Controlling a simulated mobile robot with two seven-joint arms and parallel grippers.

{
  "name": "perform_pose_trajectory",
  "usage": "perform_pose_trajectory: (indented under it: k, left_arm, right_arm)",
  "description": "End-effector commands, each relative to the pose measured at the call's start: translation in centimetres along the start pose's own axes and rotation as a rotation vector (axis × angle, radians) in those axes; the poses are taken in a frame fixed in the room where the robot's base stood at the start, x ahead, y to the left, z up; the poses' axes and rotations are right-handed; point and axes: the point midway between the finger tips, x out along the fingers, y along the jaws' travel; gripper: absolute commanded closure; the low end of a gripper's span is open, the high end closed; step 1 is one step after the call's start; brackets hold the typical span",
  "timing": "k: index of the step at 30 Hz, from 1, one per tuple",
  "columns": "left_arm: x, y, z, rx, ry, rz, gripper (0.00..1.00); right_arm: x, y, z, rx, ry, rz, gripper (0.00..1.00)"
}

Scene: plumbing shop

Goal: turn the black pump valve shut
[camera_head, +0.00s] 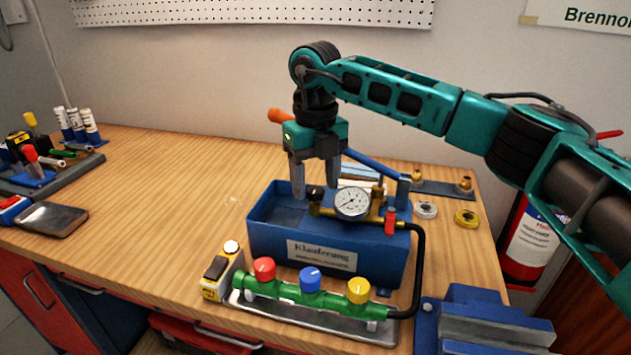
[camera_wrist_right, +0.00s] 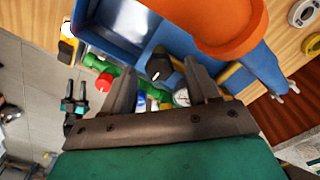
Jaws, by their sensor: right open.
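The black pump valve (camera_head: 314,192) is a small dark knob on the brass fitting of the blue test pump (camera_head: 372,262), left of the pressure gauge (camera_head: 352,203). In the right wrist view the knob (camera_wrist_right: 157,68) carries a white mark and lies between the finger tips. My right gripper (camera_head: 316,190) points down with its fingers open, one on each side of the knob. I cannot tell whether they touch it.
The pump's handle has an orange grip (camera_head: 279,116) beside my right gripper; it looms large in the wrist view (camera_wrist_right: 215,25). A green manifold (camera_head: 310,300) with red, blue and yellow knobs stands in front. A blue vise (camera_head: 480,318) sits front right. The left-centre bench is clear.

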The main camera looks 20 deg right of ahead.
Motion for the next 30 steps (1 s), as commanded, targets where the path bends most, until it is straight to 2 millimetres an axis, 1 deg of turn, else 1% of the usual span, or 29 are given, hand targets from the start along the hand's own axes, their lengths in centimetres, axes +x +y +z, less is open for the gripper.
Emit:
perform_pose_trajectory:
  k: [5,9,12,15,18,21,30]
  left_arm:
    - [0.1,0.0,0.2,-0.001,-0.001,0.0,0.57]
    - [0.1,0.0,0.2,0.0,-0.001,0.0,0.57]
    - [0.1,0.0,0.2,0.0,-0.001,0.0,0.57]
    - [0.1,0.0,0.2,-0.001,-0.001,0.0,0.57]
    - [0.0,0.0,0.1,0.0,-0.001,0.0,0.57]
    - [0.0,0.0,0.1,-0.001,-0.001,0.0,0.57]
    - [0.1,0.0,0.1,0.0,0.0,0.0,0.57]
  right_arm:
    - [-3.5,0.0,0.1,0.0,-0.006,0.0,0.41]
    - [-6.7,0.1,0.1,0.0,-0.006,0.001,0.41]
    - [-8.8,0.0,0.1,0.001,-0.005,0.0,0.41]
    - [-10.4,0.0,0.1,0.001,-0.005,0.0,0.41]
    - [-11.4,0.0,0.0,0.0,-0.003,0.0,0.41]
    - [-12.0,0.0,0.0,0.0,-0.002,0.001,0.41]
    - [-12.1,0.0,0.0,0.0,-0.001,0.001,0.41]
